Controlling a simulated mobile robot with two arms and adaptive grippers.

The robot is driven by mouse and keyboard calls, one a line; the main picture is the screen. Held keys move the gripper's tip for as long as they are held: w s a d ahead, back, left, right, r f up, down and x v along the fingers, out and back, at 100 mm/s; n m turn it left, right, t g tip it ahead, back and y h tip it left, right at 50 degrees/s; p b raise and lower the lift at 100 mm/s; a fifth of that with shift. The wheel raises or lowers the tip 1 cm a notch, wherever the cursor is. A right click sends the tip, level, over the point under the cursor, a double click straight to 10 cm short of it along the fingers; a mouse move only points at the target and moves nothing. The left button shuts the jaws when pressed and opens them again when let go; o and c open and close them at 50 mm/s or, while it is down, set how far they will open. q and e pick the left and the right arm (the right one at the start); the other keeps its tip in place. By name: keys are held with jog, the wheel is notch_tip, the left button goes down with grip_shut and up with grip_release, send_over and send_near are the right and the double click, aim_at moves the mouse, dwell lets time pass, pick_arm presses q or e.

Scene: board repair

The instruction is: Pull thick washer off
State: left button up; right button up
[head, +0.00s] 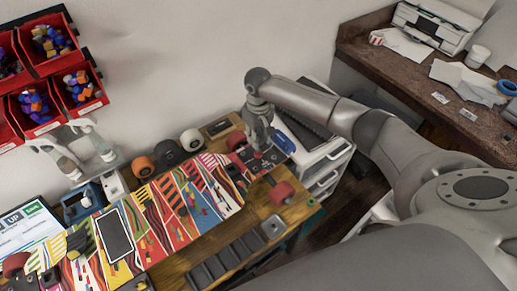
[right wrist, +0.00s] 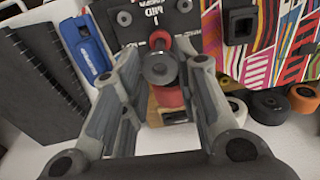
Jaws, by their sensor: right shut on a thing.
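My right gripper (head: 262,152) reaches down over the right end of the workbench. In the right wrist view its two fingers (right wrist: 162,72) stand either side of a grey round washer (right wrist: 158,68) with a dark centre hole, shut on it. A red round part (right wrist: 168,97) shows just below the washer, and a smaller red part (right wrist: 160,40) shows above it. How the washer sits on the parts under it is hidden.
The bench (head: 190,262) holds a striped, colourful board (head: 185,205) and black and orange wheels (head: 145,166). A black plate marked MID (right wrist: 140,24) and a blue tool (right wrist: 85,47) lie near the fingers. A white drawer unit (head: 325,165) stands right of the bench.

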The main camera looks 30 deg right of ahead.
jog(key=shift+r+p, duration=0.85)
jog(key=shift+r, duration=1.7)
